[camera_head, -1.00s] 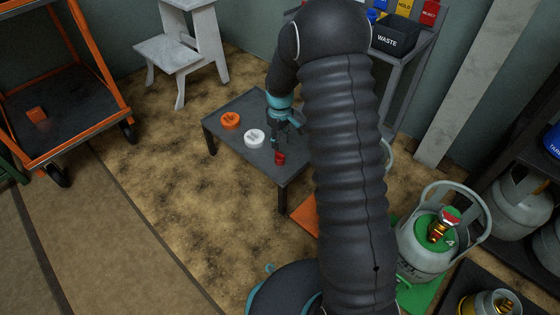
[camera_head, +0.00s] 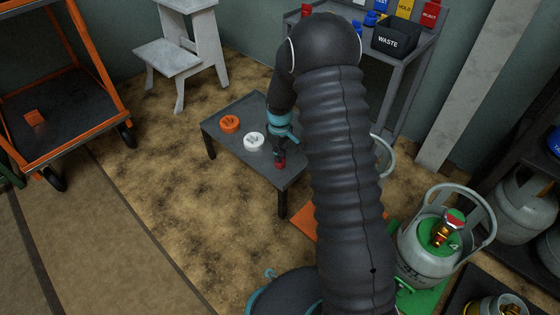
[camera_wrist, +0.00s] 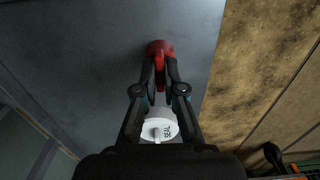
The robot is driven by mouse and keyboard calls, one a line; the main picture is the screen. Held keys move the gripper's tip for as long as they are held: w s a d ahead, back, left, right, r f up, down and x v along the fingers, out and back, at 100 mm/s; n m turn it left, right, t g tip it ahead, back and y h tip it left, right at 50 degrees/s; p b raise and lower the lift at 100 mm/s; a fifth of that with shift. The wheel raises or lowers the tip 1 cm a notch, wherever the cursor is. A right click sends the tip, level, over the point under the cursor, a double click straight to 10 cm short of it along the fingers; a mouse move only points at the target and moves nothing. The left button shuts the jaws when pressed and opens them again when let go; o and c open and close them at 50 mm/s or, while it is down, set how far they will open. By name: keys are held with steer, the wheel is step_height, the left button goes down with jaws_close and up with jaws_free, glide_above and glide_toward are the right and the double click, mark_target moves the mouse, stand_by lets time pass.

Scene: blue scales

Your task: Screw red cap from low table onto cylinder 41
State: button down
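The red cap (camera_head: 281,165) is on the low dark table (camera_head: 236,150), near its right front edge. In the wrist view, the red cap (camera_wrist: 160,48) has a raised red grip between my fingertips. My gripper (camera_head: 279,155) points down at it, and its fingers look shut on that grip in the wrist view (camera_wrist: 160,72). The cap appears to rest on the tabletop. A grey gas cylinder (camera_head: 428,256) with a green top and a brass valve (camera_head: 445,235) stands upright at right.
A white cap (camera_head: 254,142), marked SEAL in the wrist view, and an orange cap (camera_head: 230,124) lie on the same table. A black WASTE bin (camera_head: 394,40) stands on the back shelf. More cylinders (camera_head: 520,210) stand at right. An orange cart (camera_head: 65,125) is at left.

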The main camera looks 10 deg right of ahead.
steer(key=shift+r+p, duration=1.3)
steer(key=shift+r, duration=0.7)
